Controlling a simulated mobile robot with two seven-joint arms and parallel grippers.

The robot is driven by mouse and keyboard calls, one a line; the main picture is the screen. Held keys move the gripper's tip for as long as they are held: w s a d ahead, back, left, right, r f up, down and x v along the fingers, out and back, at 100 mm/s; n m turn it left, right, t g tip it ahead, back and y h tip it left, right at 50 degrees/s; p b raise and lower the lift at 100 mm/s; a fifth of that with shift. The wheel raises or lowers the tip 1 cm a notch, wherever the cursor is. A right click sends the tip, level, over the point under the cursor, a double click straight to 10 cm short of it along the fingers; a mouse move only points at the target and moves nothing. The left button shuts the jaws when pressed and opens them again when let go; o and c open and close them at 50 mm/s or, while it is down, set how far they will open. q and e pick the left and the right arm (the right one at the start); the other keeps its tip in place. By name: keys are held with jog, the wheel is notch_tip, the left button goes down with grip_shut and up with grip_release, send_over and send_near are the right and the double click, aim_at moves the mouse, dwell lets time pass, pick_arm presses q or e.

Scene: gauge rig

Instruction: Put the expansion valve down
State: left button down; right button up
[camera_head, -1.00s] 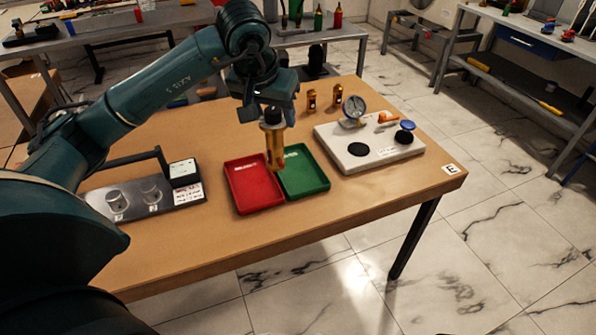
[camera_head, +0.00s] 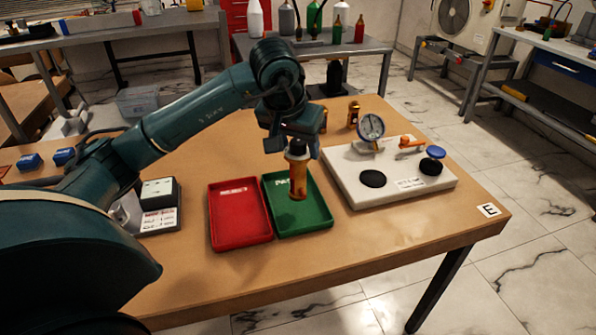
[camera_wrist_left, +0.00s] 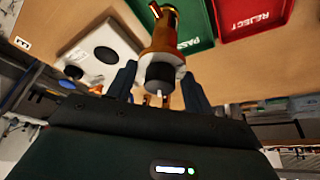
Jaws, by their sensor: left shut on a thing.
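The expansion valve (camera_head: 298,182) is a brass, upright piece with a dark cap, held above the green PASS tray (camera_head: 318,224). It also shows in the left wrist view (camera_wrist_left: 163,40), between the fingers. My left gripper (camera_head: 298,150) is shut on its upper end; in the left wrist view the two fingers (camera_wrist_left: 160,84) flank the dark cap. The valve's lower end appears clear of the tray floor, though the exact gap is hard to judge. The red REJECT tray (camera_head: 241,236) is directly left of the green one and is empty. My right gripper is not in view.
A white rig plate (camera_head: 350,190) with a gauge (camera_head: 371,127), an orange lever and a blue knob stands right of the trays. Another brass valve (camera_head: 353,114) stands behind. A dark block with a label card (camera_head: 158,219) is at left. The table's front strip is clear.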

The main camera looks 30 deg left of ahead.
aim_at(298, 163)
pick_arm(q)
notch_tip(298, 163, down, 4)
jog(key=shift+f, duration=0.3)
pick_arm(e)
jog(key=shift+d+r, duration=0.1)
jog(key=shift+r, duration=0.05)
pick_arm(q)
jog(key=shift+f+b, duration=0.15)
jog(key=shift+b, duration=0.2)
jog(key=c, duration=0.6)
grip_release()
